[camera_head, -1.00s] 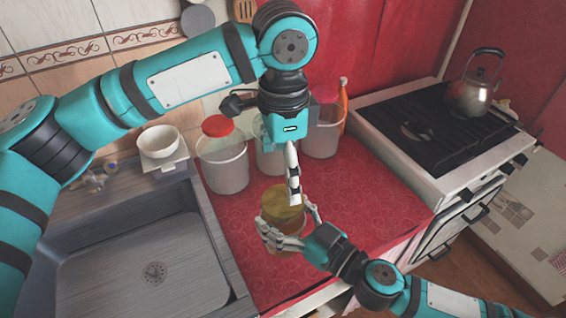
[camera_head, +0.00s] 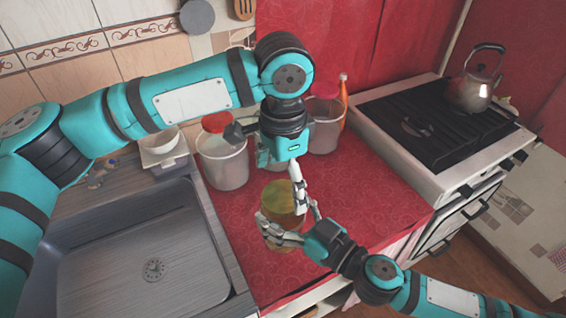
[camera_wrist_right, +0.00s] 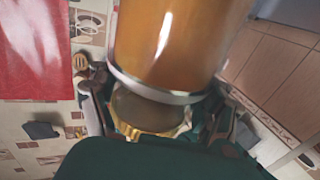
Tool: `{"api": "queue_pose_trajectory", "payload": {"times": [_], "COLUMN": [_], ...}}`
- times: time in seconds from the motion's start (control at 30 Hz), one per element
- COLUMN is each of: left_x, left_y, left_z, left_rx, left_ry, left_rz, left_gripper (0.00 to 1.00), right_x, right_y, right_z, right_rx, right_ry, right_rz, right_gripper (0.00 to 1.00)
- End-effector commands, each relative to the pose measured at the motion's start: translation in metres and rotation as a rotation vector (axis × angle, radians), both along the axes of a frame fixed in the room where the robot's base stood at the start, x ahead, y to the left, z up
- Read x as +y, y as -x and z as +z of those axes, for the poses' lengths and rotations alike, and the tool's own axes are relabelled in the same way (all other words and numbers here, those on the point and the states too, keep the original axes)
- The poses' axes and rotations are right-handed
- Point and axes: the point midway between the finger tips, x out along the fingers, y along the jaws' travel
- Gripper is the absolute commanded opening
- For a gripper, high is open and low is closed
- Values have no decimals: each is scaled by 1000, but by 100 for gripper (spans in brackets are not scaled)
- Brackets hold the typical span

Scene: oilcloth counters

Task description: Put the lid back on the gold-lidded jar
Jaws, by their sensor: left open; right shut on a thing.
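The jar (camera_head: 286,240) stands upright near the counter's front edge, with the gold lid (camera_head: 281,194) over its top. I cannot tell whether the lid is fully seated. My right gripper (camera_head: 291,224) is shut on the jar, with fingers around its side, hiding part of it. In the right wrist view, the amber jar (camera_wrist_right: 175,40) fills the top middle, with a pale ring below and a gold patch near the palm. My left gripper (camera_head: 300,205) is open, pointing down beside the lid's right side.
Several canisters, one with a red lid (camera_head: 216,122), stand behind on the red counter (camera_head: 365,190). A sink (camera_head: 140,245) is at left. A stove (camera_head: 430,135) with a kettle (camera_head: 474,90) is at right. The red cloth right of the jar is clear.

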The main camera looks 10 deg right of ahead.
Motion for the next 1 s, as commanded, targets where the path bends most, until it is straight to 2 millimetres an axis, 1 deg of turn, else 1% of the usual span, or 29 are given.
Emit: {"api": "queue_pose_trajectory", "payload": {"times": [0.03,0.1,0.23,0.37,0.6,0.67,1.0], "left_x": [0,0,0,0,0,0,0], "left_y": [1,1,0,0,0,0,0], "left_z": [-8,-16,-28,-33,-33,-33,-33], "left_rx": [1,1,0,0,0,0,-1], "left_ry": [-1,-1,0,1,1,1,1], "left_rz": [-1,-1,-1,-1,-1,-1,-1], "left_gripper": [98,98,98,98,98,91,47], "right_x": [0,0,0,0,0,0,0], "right_y": [0,0,0,0,0,0,0], "right_z": [3,3,3,3,3,3,3], "right_rx": [-6,-6,-6,-6,-6,-6,-6], "right_ry": [-2,-2,-2,-2,-2,-2,-2], "right_rz": [1,1,1,1,1,1,1], "right_gripper": [0,0,0,0,0,0,0]}}
